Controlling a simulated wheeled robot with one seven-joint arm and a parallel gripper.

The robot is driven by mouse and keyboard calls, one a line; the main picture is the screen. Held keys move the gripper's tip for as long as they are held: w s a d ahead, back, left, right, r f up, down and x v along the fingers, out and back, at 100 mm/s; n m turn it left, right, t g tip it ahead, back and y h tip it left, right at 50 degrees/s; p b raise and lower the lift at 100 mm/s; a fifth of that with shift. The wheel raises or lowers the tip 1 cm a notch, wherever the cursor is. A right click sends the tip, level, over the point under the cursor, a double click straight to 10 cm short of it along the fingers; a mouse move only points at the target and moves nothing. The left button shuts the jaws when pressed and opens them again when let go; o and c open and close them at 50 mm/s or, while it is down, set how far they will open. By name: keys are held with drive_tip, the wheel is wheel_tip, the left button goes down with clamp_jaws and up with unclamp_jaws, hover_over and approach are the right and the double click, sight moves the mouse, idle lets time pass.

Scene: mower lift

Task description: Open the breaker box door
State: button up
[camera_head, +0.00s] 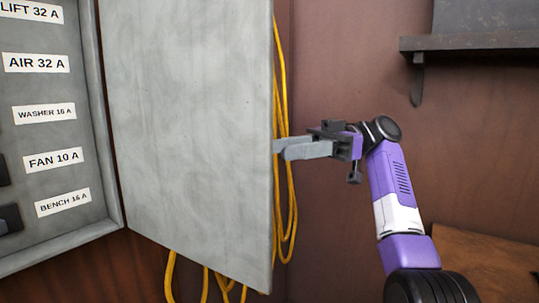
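The breaker box (111,150) is at the left, and its inside shows labelled rows such as LIFT 32 A, AIR 32 A and FAN 10 A. Its grey door (190,120) stands wide open, swung out to the right of the box. My gripper (282,148) is at the door's free right edge, about mid-height, with its grey fingers pointing left at the edge. The fingers look close together in this view. I cannot tell whether they touch the door or how wide the gap between them is.
A yellow cable (283,190) hangs on the brown wall (340,60) behind the door, and its loops show below it. A dark shelf (470,42) with a bracket is at upper right. A brown surface (490,262) lies at lower right, beyond my arm.

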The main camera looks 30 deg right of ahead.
drive_tip(key=shift+d, duration=1.25)
drive_tip(key=shift+w, duration=0.1)
